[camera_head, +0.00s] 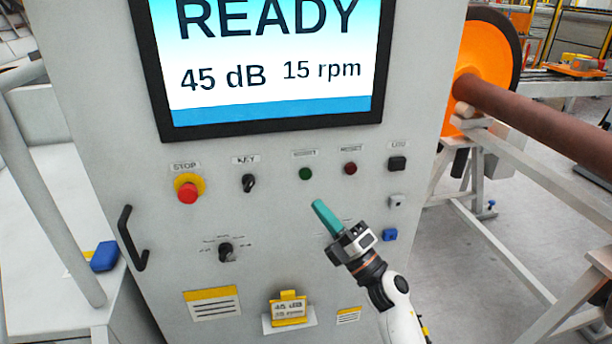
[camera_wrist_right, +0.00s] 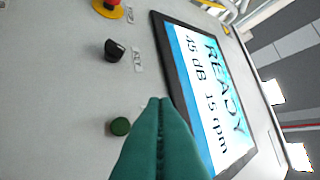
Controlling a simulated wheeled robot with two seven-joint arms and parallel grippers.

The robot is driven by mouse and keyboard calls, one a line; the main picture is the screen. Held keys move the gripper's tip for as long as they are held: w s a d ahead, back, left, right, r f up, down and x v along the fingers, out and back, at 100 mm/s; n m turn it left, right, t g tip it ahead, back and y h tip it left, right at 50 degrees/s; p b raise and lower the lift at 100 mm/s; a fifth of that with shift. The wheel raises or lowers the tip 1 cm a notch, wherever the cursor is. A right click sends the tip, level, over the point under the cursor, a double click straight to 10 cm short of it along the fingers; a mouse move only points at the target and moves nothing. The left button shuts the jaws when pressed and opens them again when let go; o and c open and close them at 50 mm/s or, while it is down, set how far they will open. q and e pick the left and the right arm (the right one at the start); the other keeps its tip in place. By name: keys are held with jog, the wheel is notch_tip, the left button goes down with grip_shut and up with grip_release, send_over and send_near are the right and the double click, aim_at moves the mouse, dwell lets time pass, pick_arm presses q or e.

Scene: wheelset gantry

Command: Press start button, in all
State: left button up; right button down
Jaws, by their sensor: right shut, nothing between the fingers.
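The green start button (camera_head: 305,174) sits in the row under the screen on the grey cabinet, between the key switch and a dark red button. My right gripper (camera_head: 319,206) has its teal fingers shut and empty, with the tips below and slightly right of the green button in the head view. In the right wrist view the green button (camera_wrist_right: 120,126) shows left of the shut fingers (camera_wrist_right: 160,105). I see no contact with the button. The screen (camera_head: 270,60) reads READY, 45 dB, 15 rpm. My left gripper is not in view.
A red stop button (camera_head: 187,190) on a yellow ring and a black key switch (camera_head: 248,183) are to the left. The dark red button (camera_head: 350,168) is to the right. A black handle (camera_head: 131,238) sticks out at the cabinet's left. An orange wheel (camera_head: 484,65) stands behind right.

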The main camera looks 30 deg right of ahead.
jog(key=shift+w, duration=0.1)
jog(key=b, duration=0.2)
send_near(302, 172)
notch_tip(302, 172, up, 3)
jog(key=w+a, duration=0.2)
jog(key=a, duration=0.1)
jog(key=shift+w+d+r+b, duration=0.2)
jog(key=shift+w+d+b, duration=0.2)
jog(key=shift+w, duration=0.35)
dwell(1.2)
jog(key=shift+w+d, duration=0.1)
jog(key=shift+w, duration=0.3)
jog(key=shift+w+d+b, duration=0.1)
jog(key=shift+w+b, duration=0.3)
jog(key=shift+b, duration=0.1)
dwell(0.5)
jog(key=shift+s, duration=0.15)
jog(key=shift+s+a+p, duration=0.25)
jog(key=shift+s+p, duration=0.1)
jog(key=shift+s, duration=0.35)
